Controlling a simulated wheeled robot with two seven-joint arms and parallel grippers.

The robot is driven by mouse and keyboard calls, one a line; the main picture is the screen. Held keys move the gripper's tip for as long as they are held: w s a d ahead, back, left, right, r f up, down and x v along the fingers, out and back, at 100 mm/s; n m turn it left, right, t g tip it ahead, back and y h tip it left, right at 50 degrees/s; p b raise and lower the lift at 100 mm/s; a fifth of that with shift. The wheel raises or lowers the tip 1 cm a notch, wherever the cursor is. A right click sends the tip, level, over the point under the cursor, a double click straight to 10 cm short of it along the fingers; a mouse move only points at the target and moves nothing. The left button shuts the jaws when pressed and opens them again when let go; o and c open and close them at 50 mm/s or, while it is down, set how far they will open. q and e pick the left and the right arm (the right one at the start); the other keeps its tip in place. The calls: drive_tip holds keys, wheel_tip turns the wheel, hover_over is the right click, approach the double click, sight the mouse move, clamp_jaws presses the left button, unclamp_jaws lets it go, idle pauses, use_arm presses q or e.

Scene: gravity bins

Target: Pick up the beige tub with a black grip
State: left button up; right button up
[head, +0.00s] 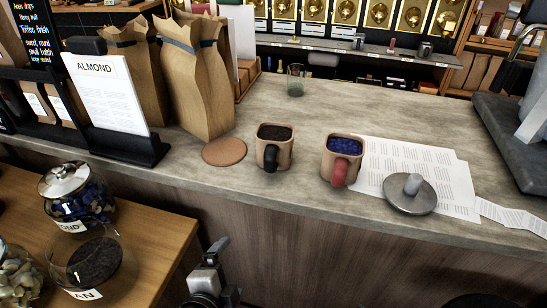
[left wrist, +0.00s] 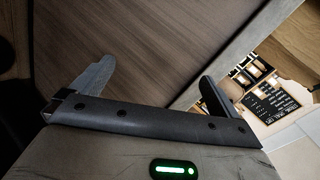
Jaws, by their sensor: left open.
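The beige tub with a black grip (head: 284,153) stands upright on the grey counter in the head view, with dark contents inside. Its black grip faces the front edge of the counter. A similar beige tub with a red grip (head: 328,162) stands just to its right and holds blue contents. My left gripper (head: 223,266) is low in front of the counter, below and left of the black-gripped tub, apart from it. In the left wrist view its jaws (left wrist: 158,76) are open and empty, with the counter's wooden front beyond. My right gripper is not in view.
A round brown coaster (head: 224,152) lies left of the tub, before paper bags (head: 196,85). A glass (head: 296,80) stands behind. A grey lid with a knob (head: 409,200) lies on printed sheets (head: 450,180) at right. Jars (head: 75,195) stand on the lower wooden table at left.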

use_arm(q)
drive_tip(key=w+d+r+m+t+b, duration=0.1)
drive_tip(key=w+d+r+m+t, duration=0.4)
drive_tip(key=m, duration=0.6)
drive_tip(key=m+t, duration=0.1)
drive_tip(key=m, duration=0.9)
approach(269, 162)
drive_tip(key=w, duration=0.6)
drive_tip(key=shift+w+d+f, duration=0.3)
drive_tip(key=shift+w+f, duration=0.1)
drive_tip(key=shift+w+d+r, duration=0.1)
drive_tip(key=shift+w+d, duration=0.1)
drive_tip(key=shift+w, duration=0.65)
drive_tip(key=shift+w+d+f, duration=0.1)
drive_tip(key=shift+w+d, duration=0.15)
drive_tip(key=shift+w, duration=0.6)
drive_tip(key=shift+w+d+r, duration=0.1)
drive_tip(key=shift+w+d, duration=0.1)
drive_tip(key=shift+w, duration=0.7)
drive_tip(key=c, duration=1.4)
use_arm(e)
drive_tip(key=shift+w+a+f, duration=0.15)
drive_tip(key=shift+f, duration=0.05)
use_arm(q)
drive_tip(key=shift+r, duration=0.15)
